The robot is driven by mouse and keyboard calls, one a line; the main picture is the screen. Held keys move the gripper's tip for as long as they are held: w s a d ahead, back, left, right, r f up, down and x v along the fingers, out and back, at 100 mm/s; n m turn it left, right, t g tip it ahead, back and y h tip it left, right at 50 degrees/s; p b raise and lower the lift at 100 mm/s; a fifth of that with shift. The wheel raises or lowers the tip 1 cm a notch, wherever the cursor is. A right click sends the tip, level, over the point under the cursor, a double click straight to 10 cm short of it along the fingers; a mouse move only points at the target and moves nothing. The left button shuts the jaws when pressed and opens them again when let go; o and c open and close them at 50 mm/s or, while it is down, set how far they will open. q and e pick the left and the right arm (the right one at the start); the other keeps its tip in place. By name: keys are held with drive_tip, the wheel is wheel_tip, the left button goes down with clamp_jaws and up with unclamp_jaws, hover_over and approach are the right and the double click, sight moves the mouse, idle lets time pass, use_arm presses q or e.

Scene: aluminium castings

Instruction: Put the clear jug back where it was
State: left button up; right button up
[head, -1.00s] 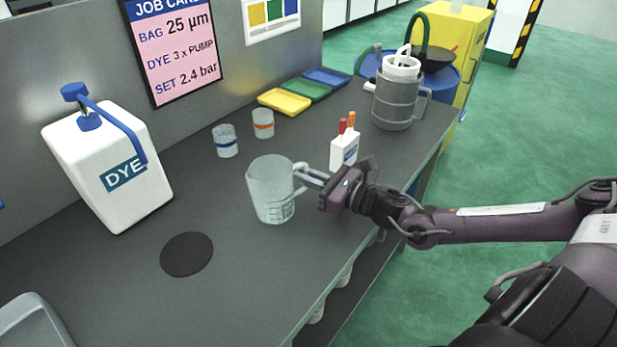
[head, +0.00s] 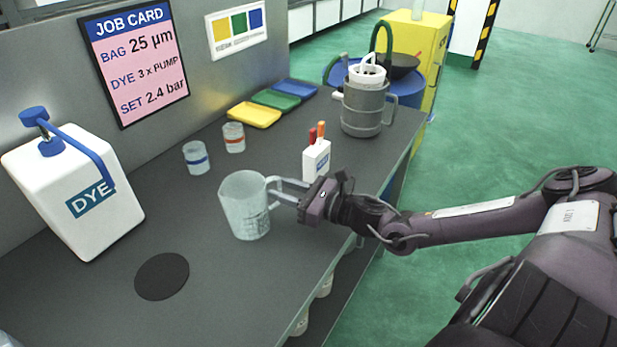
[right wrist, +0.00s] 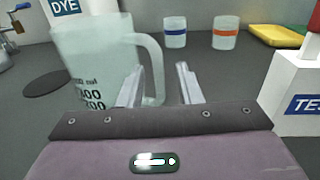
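The clear jug (head: 243,208) stands upright on the grey bench, its handle towards my right gripper. It also shows in the right wrist view (right wrist: 95,60), with graduation marks on its side. My right gripper (head: 285,190) is at the handle. In the right wrist view its two fingers (right wrist: 160,86) are apart, with the handle's upright bar between them and a visible gap on the right side. A dark round mat (head: 162,276) lies bare on the bench, left of and nearer than the jug. My left gripper is not in view.
A white DYE container (head: 75,190) stands at the left. Behind the jug are a blue-banded cup (head: 196,157) and an orange-banded cup (head: 233,137). A white box with pens (head: 316,160) stands close behind my right gripper. The bench between jug and mat is clear.

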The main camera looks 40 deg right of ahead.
drive_tip(key=p+v, duration=0.1)
drive_tip(key=v, duration=1)
drive_tip(key=shift+s, duration=0.1)
